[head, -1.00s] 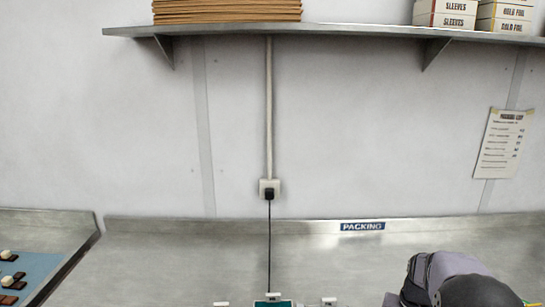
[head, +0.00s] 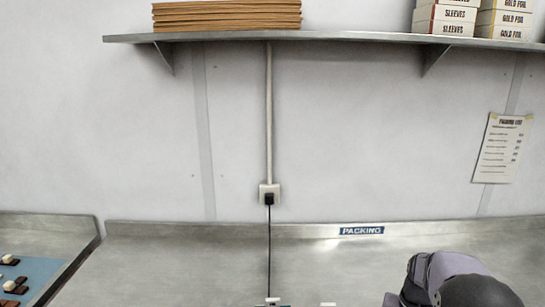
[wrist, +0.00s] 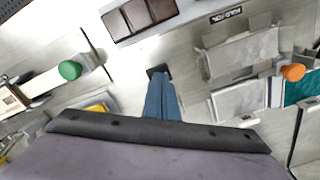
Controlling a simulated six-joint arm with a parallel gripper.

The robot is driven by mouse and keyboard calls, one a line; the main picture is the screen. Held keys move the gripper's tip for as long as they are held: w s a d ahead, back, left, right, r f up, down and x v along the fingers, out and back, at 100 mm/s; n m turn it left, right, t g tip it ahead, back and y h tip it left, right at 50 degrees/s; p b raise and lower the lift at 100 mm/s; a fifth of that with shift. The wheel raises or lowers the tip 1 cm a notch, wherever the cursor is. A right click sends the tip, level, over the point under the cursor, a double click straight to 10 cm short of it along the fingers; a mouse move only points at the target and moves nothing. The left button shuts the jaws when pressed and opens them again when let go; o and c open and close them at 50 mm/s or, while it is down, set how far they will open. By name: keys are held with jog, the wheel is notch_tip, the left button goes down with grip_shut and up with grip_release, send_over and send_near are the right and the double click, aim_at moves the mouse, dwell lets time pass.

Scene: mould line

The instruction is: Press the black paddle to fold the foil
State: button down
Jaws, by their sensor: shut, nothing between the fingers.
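In the wrist view my gripper (wrist: 159,80) has its blue fingers together, with nothing between them. A small black square piece (wrist: 157,70) shows right at the fingertips. I cannot tell whether it is the black paddle or part of the fingertips, nor whether they touch. Grey flat panels (wrist: 240,55) lie to the right of the fingers; I cannot make out which part, if any, is the foil. In the head view only my arm shows at lower right, and the fingers are out of frame.
A green knob (wrist: 69,70) stands left of the fingers and an orange knob (wrist: 293,72) right. In the head view the bench (head: 190,270) is largely bare, with a black cable (head: 269,250) running down.

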notch_tip(320, 180, up, 7)
jog(key=p, duration=0.6)
dwell(0.5)
dwell(0.3)
jog(key=s+a+f+n+g, duration=0.1)
jog(key=s+a+f, duration=0.25)
jog(key=s, duration=0.35)
jog(key=s+a+f+n+g, duration=0.1)
jog(key=s+a+f, duration=0.1)
jog(key=s+a, duration=0.3)
jog(key=s+a+r+n+t+b, duration=0.1)
jog(key=s+a+r+n, duration=0.3)
jog(key=a, duration=0.4)
jog(key=shift+s+r+t, duration=0.15)
jog(key=shift+s+t, duration=0.35)
jog(key=shift+s, duration=0.35)
